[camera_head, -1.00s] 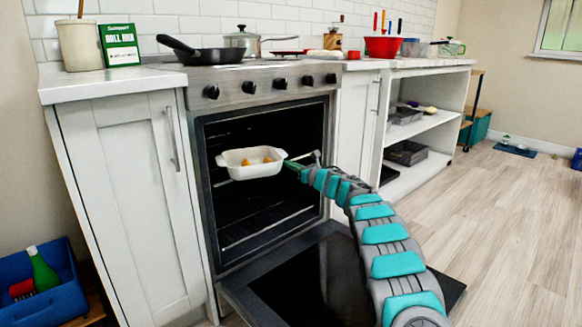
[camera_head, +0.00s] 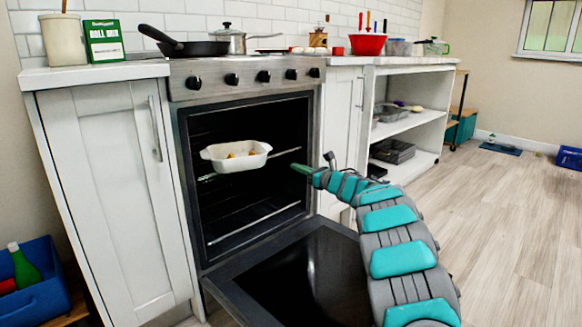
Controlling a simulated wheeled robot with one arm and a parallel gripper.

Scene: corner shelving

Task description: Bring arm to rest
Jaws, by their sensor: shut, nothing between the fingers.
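My gripper (camera_head: 301,169) is at the tip of my teal and grey arm (camera_head: 385,225), in front of the right side of the open oven. It is small in the picture, shut and empty. A white baking dish (camera_head: 222,164) with a few yellowish pieces in it sits inside the oven (camera_head: 255,212), to the left of my gripper and apart from it.
The oven door (camera_head: 312,280) is folded down below my arm. A black frying pan (camera_head: 192,47) and a pot (camera_head: 232,40) stand on the stove. An open shelf unit (camera_head: 412,125) is at right. A blue crate (camera_head: 40,305) is at lower left.

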